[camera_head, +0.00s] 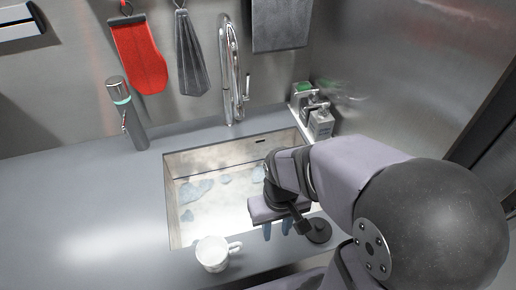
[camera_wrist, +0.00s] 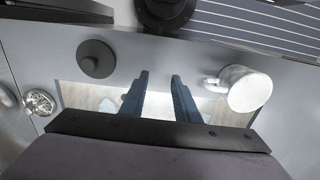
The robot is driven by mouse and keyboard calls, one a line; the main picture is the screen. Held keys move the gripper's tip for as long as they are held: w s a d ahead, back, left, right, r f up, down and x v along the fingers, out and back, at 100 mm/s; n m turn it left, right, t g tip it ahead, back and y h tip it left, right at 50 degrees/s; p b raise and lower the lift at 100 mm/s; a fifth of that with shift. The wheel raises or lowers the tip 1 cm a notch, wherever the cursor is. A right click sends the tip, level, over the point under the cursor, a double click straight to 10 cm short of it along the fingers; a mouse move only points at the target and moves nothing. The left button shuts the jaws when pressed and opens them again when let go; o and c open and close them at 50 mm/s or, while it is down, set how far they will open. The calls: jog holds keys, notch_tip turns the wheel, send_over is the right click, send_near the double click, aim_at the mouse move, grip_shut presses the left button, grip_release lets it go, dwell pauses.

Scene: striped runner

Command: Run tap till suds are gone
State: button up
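The chrome tap (camera_head: 229,75) stands behind the sink, with its lever (camera_head: 247,88) upright on the right side. I see no water stream below its spout. The steel sink basin (camera_head: 175,205) holds several pale blue-grey patches of suds (camera_head: 196,190) on a whitish bottom. My gripper (camera_head: 277,231) is over the sink's front right part, pointing down and away from the tap. In the wrist view, its two dark blue fingers (camera_wrist: 159,77) are apart with nothing between them. My arm hides the sink's right side.
A white mug (camera_head: 212,254) and a black round stopper (camera_head: 318,231) stand on the front counter edge. A bottle (camera_head: 128,113) stands left of the tap. The left counter is clear.

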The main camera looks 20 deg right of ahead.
jog(key=w+d+t+b, duration=0.1)
jog(key=w+d+t, duration=0.2)
jog(key=w, duration=0.8)
jog(key=n+t+y+b, duration=0.3)
jog(key=t+b, duration=0.1)
jog(key=t, duration=1.1)
send_near(248, 86)
notch_tip(248, 86, up, 3)
jog(key=w, duration=0.3)
jog(key=shift+w+a+f+p, duration=0.1)
jog(key=shift+w+a+p, duration=0.15)
jog(key=shift+w+p, duration=0.65)
jog(key=shift+w+a+p, duration=0.3)
jog(key=shift+w, duration=1.1)
jog(key=shift+w+a+f+p, duration=0.1)
jog(key=shift+w+a+p, duration=0.15)
jog(key=shift+w+p, duration=0.65)
jog(key=shift+w+b, duration=0.25)
jog(key=shift+b, duration=0.05)
jog(key=shift+c, duration=0.4)
grip_shut()
